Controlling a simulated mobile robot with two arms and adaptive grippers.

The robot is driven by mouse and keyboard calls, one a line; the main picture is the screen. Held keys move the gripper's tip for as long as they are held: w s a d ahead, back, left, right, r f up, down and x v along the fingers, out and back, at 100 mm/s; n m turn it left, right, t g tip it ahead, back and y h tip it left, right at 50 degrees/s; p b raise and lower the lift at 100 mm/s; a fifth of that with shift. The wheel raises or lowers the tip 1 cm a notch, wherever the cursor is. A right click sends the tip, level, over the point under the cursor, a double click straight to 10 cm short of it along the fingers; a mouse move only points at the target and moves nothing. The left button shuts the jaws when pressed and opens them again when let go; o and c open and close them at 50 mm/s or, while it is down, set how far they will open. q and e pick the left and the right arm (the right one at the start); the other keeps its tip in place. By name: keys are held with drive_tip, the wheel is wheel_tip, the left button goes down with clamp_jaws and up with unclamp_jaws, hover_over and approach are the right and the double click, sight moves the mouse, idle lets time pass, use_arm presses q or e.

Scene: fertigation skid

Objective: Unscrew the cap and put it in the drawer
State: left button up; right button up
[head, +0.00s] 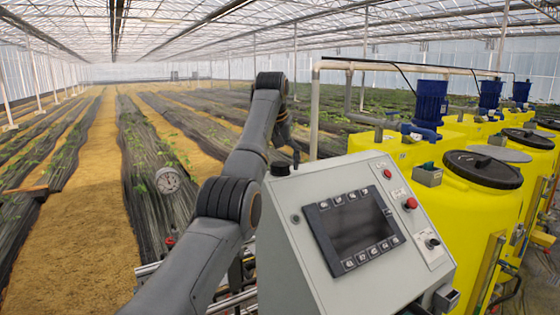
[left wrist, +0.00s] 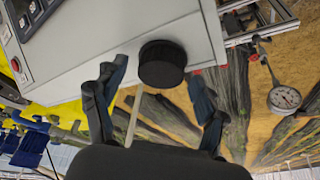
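A round black cap (head: 281,168) sits at the top left edge of the grey control cabinet (head: 277,258). In the left wrist view the ribbed cap (left wrist: 162,65) shows large against the grey cabinet face. My left gripper (head: 292,150) points down just above the cap, partly hidden by its own wrist. In the left wrist view its two dark fingers (left wrist: 158,78) are spread, one on each side of the cap, with nothing held. I cannot tell how small the gap to the cap is. My right gripper is not in view.
The cabinet carries a screen panel (head: 355,230) and red buttons (head: 410,203). Yellow tanks (head: 470,215) with black lids and blue motors stand at the right. A round gauge (head: 168,180) stands left of my left arm; it also shows in the left wrist view (left wrist: 284,98).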

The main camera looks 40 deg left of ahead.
use_arm(q)
drive_tip(key=c, duration=1)
drive_tip(key=shift+o, duration=0.2)
drive_tip(key=shift+d+r+n+g+y, duration=0.1)
drive_tip(key=shift+n+g+y, duration=0.25)
drive_tip(key=shift+n, duration=1.15)
drive_tip(key=shift+d+n+y, duration=0.1)
drive_tip(key=shift+n+y, duration=0.15)
drive_tip(key=shift+n, duration=0.55)
drive_tip(key=shift+n+g, duration=0.45)
drive_tip(key=shift+n, duration=0.25)
drive_tip(key=o, duration=1.5)
drive_tip(key=shift+m, duration=0.3)
